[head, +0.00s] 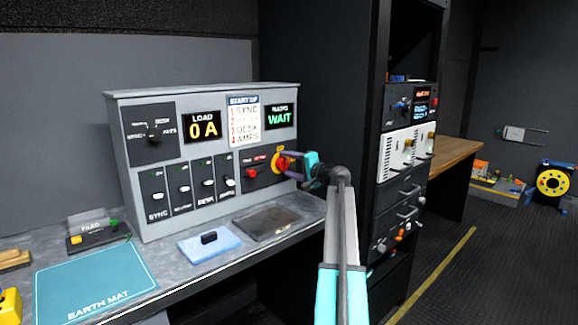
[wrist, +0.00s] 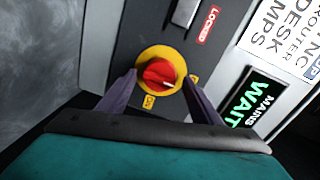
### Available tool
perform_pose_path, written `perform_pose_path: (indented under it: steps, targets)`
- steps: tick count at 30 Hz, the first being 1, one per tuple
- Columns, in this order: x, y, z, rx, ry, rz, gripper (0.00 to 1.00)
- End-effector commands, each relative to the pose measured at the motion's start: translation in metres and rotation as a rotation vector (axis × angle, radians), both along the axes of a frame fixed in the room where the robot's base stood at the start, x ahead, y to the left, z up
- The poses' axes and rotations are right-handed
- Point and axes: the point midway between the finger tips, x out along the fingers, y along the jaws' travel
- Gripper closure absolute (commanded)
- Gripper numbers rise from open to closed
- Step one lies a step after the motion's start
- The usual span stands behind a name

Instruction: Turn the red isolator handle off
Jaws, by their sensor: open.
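The red isolator handle (wrist: 159,74) sits on a round yellow plate on the grey panel. In the wrist view it is between my open fingers and a little beyond their tips. In the head view the yellow plate (head: 278,161) shows at the panel's right end, with the handle partly behind my gripper (head: 292,165). My gripper (wrist: 160,80) is open, its fingers on either side of the handle; I cannot tell if they touch it. A small yellow label (wrist: 149,101) is below the handle, and a red LOCKED label (wrist: 209,25) is above right.
A blue pad (head: 208,246) and an earth mat (head: 92,282) lie on the bench. A dark rack (head: 380,180) stands close right.

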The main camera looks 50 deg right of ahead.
Motion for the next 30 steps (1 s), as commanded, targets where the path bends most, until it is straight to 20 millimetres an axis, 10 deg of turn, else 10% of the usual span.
perform_pose_path:
  steps: [30]
  targets:
    - [-0.121,0.009,0.008,-0.001,0.000,-0.002,0.41]
